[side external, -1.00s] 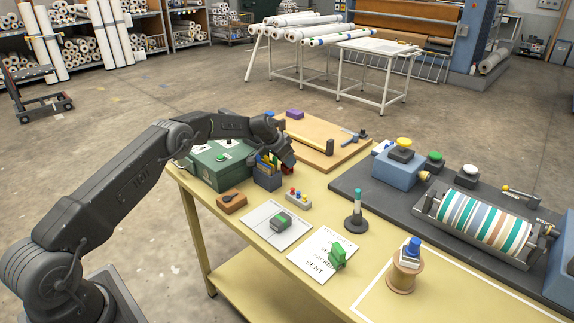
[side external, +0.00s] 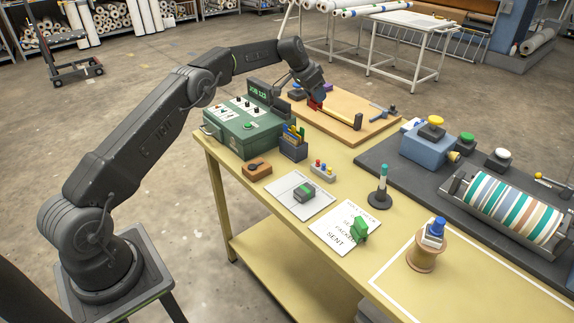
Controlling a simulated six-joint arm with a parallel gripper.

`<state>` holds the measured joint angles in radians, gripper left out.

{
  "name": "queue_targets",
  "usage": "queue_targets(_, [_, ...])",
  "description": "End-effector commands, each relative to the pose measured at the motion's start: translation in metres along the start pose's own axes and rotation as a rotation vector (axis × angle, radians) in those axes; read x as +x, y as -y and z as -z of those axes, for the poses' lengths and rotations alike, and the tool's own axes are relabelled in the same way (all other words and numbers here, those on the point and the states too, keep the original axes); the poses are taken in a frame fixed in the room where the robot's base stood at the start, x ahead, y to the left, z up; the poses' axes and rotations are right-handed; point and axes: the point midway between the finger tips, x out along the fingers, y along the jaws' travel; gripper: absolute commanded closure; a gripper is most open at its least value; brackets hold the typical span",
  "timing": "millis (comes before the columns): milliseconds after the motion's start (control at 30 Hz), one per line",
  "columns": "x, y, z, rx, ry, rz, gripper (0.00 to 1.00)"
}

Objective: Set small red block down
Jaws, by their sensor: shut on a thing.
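The small red block (side external: 314,104) shows at the tip of my gripper (side external: 316,97), over the left part of the wooden board (side external: 345,123). My gripper points down and is shut on the block. The jaws partly hide the block, and I cannot tell whether it touches the board.
A yellow-handled tool (side external: 345,120) lies just right of my gripper, and a purple block (side external: 328,88) is behind it. The green control box (side external: 240,132) and a dark holder with tools (side external: 293,147) stand nearer.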

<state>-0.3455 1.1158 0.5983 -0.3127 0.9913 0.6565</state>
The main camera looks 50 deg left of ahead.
Motion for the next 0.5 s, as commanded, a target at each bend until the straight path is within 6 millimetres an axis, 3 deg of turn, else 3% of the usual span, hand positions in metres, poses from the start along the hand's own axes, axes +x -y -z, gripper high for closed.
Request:
queue_targets(267, [-0.029, 0.000, 0.017, -0.001, 0.001, 0.001, 0.81])
queue_targets(500, [-0.036, 0.006, 0.006, 0.041, 0.003, -0.025, 0.81])
